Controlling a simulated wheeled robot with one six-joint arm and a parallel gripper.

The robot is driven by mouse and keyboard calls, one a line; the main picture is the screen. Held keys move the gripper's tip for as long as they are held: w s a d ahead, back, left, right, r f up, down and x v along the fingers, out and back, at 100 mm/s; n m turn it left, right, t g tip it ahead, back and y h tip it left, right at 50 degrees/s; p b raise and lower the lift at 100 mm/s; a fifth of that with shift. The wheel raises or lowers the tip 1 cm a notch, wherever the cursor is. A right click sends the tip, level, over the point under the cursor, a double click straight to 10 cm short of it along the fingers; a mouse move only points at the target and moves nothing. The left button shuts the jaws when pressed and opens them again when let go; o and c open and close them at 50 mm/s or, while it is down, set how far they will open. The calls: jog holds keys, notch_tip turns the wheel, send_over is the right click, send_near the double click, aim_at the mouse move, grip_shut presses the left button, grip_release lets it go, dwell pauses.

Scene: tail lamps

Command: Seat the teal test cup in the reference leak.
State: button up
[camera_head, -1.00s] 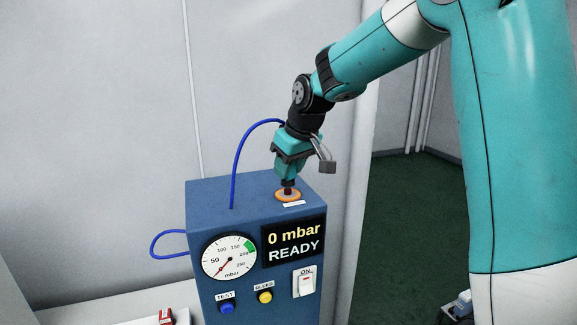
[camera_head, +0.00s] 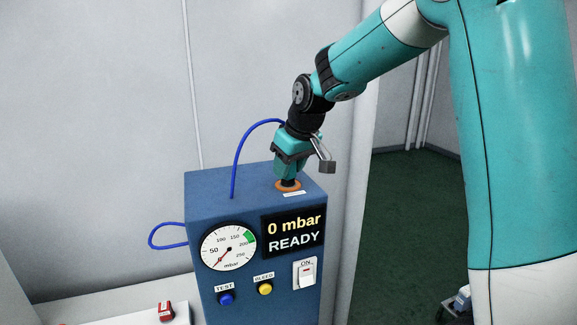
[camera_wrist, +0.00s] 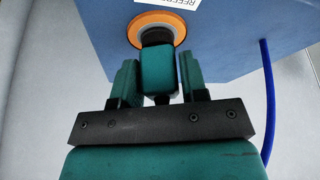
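The teal test cup (camera_wrist: 158,66) is between the two fingers of my gripper (camera_wrist: 157,84), which look shut on its sides. Its dark lower end meets the orange ring of the reference leak (camera_wrist: 134,32), roughly centred in the wrist view. The ring also shows on top of the blue box in the head view (camera_head: 298,187), with my gripper (camera_head: 288,176) upright just above it. My fingers hide most of the cup there. I cannot tell whether the cup's end is fully down in the ring.
The blue test box (camera_head: 205,190) has a gauge (camera_head: 228,248), a screen (camera_head: 293,231) reading 0 mbar READY, a blue TEST button (camera_head: 226,299), a yellow button (camera_head: 265,288) and a switch (camera_head: 305,274). A blue hose (camera_head: 238,150) arches beside my gripper. A red object (camera_head: 166,311) lies at lower left.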

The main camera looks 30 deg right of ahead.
jog(key=o, duration=0.3)
jog(key=shift+o, duration=0.2)
jog(key=shift+r, duration=0.15)
jog(key=b+v, duration=0.2)
jog(key=v, duration=1.5)
jog(key=shift+s+r, duration=0.1)
